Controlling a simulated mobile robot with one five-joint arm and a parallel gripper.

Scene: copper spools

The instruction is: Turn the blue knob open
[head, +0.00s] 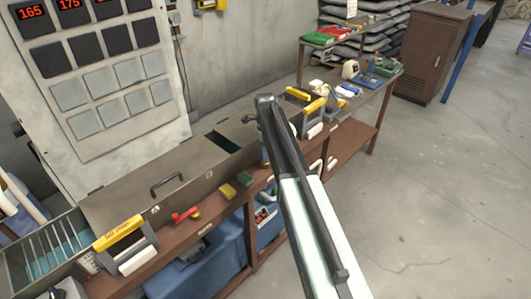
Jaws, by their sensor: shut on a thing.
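My arm reaches up from the lower right of the head view and bends down at its far end. My gripper (264,151) is low over the front edge of the long bench, in front of the grey-brown metal cover. It is shut on a small bluish thing, which looks like the blue knob (264,159). My arm and gripper hide most of this thing, so its shape and how far it is turned cannot be told.
A red valve handle (185,215) and yellow-green blocks (228,191) lie left along the brown bench (205,228). A yellow-handled tool (124,242) stands further left. Tools crowd the bench to the right. A control panel (100,70) stands behind. Open floor (430,190) lies right.

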